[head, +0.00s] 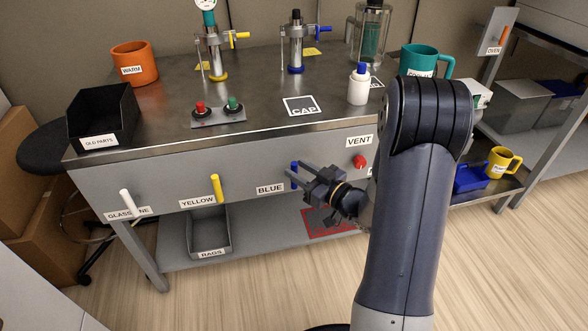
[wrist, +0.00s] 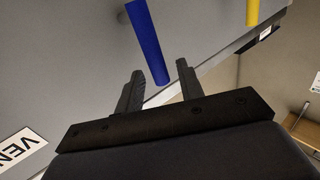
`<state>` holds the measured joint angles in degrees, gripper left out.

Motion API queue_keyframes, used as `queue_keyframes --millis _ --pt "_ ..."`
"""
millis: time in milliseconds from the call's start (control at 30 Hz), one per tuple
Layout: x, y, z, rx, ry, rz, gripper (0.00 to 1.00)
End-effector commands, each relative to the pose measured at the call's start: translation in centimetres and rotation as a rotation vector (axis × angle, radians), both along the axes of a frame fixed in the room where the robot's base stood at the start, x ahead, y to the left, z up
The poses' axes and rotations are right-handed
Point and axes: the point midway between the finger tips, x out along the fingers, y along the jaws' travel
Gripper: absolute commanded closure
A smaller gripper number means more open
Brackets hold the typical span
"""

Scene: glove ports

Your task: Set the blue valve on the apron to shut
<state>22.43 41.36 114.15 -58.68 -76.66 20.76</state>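The blue valve handle (head: 294,172) is on the grey front apron (head: 170,180), right of the "BLUE" label (head: 269,189). It stands roughly upright in the head view, partly hidden by my gripper (head: 304,174). In the wrist view the blue handle (wrist: 147,40) runs down from the top edge, and its lower end lies between the two fingers in the picture. My gripper (wrist: 160,78) is open, with a gap on both sides of the handle. I cannot tell whether a finger touches it.
Along the apron are a yellow handle (head: 216,188), a white handle (head: 127,204) and a red knob (head: 360,161) under the "VENT" label (head: 359,141). A grey rags bin (head: 208,235) is on the lower shelf. The bench top (head: 255,100) holds several items above my gripper.

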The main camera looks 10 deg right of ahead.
Motion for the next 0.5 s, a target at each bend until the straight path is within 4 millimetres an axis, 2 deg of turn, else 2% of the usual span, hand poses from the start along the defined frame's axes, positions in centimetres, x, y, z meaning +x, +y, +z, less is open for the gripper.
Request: queue_keyframes --millis 200,500 --pt "1.7 1.1 0.0 0.0 -0.001 0.0 0.64" --pt "2.0 1.3 0.0 0.0 0.0 -0.001 0.64"
